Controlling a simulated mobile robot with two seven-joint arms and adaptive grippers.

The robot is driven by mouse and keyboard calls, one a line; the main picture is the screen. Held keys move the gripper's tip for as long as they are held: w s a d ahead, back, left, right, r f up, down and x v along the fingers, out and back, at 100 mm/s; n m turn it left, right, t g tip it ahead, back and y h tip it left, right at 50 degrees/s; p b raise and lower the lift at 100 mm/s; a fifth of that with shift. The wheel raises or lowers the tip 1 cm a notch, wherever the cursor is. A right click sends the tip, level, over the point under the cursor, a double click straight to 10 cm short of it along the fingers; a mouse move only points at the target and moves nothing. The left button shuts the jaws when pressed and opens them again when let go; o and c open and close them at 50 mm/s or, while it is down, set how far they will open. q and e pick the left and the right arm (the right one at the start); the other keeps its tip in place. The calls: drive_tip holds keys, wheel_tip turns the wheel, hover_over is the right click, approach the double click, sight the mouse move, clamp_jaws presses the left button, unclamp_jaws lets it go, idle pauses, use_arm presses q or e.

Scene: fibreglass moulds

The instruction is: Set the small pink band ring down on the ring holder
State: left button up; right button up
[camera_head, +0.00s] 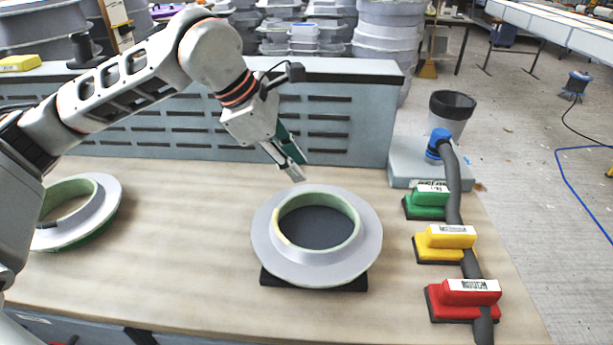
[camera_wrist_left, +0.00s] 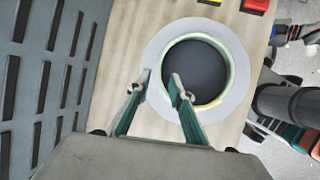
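No small pink band ring is recognisable in either view. A large grey ring-shaped mould (camera_head: 357,253) with a pale green inner collar lies on a black pad (camera_head: 310,281) on the bench. It fills the middle of the left wrist view (camera_wrist_left: 235,50). I cannot tell whether the pad is the ring holder. My left gripper (camera_head: 297,171) points down near the mould's back edge, apparently above it. Its two green-sided fingers (camera_wrist_left: 160,86) are apart with nothing between them. My right gripper is not in view.
Another ring mould (camera_head: 104,208) lies at the left, partly behind my arm. Green (camera_head: 428,198), yellow (camera_head: 445,240) and red (camera_head: 466,294) sanding blocks line the right side beside a grey hose (camera_head: 453,180). A slotted grey panel (camera_head: 340,125) closes the back.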

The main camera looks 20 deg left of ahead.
use_arm(q)
drive_tip(key=v, duration=0.3)
drive_tip(key=shift+s+r, duration=0.1)
drive_tip(key=shift+r, duration=0.15)
idle(0.4)
